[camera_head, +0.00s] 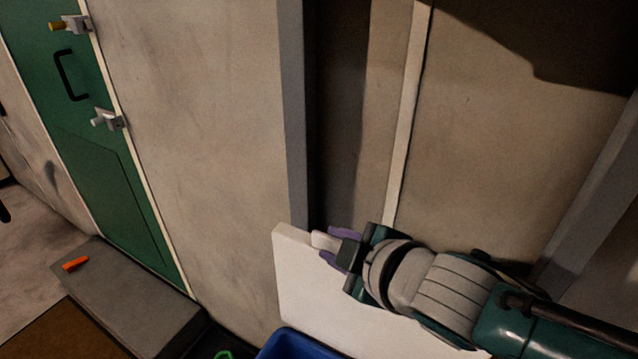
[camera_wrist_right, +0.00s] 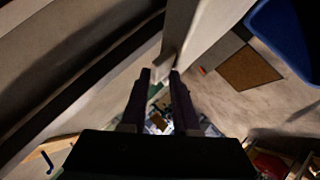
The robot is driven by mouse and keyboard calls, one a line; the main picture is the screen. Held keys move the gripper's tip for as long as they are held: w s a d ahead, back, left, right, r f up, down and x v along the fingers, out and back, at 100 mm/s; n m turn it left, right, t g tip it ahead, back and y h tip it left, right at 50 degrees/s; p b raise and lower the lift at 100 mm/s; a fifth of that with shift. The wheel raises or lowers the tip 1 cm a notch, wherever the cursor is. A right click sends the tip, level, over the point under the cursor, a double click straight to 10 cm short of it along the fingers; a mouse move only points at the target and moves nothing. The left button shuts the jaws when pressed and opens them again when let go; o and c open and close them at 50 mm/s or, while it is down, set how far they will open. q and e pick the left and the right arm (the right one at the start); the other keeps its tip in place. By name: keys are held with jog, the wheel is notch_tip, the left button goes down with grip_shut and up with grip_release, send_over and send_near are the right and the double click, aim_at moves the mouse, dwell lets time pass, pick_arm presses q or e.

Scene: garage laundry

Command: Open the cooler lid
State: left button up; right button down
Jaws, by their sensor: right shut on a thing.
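The cooler lid (camera_head: 310,290) is a white panel raised nearly upright at the bottom middle of the head view. Below it is the blue cooler (camera_head: 290,347), mostly cut off by the frame's lower edge. My right gripper (camera_head: 328,244) reaches in from the right and is shut on the lid near its upper edge, with its purple fingers around a pale part there. In the right wrist view the two fingers (camera_wrist_right: 162,77) meet the pale lid (camera_wrist_right: 185,35), and the blue cooler (camera_wrist_right: 282,38) shows at upper right. My left gripper is out of view.
A wall with a grey post (camera_head: 295,120) stands close behind the lid. A green door (camera_head: 75,130) is at left. A low grey step (camera_head: 130,300) lies before it, with an orange object (camera_head: 75,264) on top and a brown mat (camera_head: 50,335) beside it.

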jog(key=shift+s+f, duration=0.1)
jog(key=shift+f, duration=0.1)
jog(key=c, duration=0.9)
grip_release()
jog(key=shift+s+d+r+p, duration=0.1)
jog(key=shift+s+r+p, duration=0.2)
jog(key=shift+r+p, duration=0.05)
jog(key=shift+p+v, duration=1.45)
jog(key=shift+v, duration=3.1)
jog(key=shift+w, duration=0.1)
jog(key=shift+c, duration=0.2)
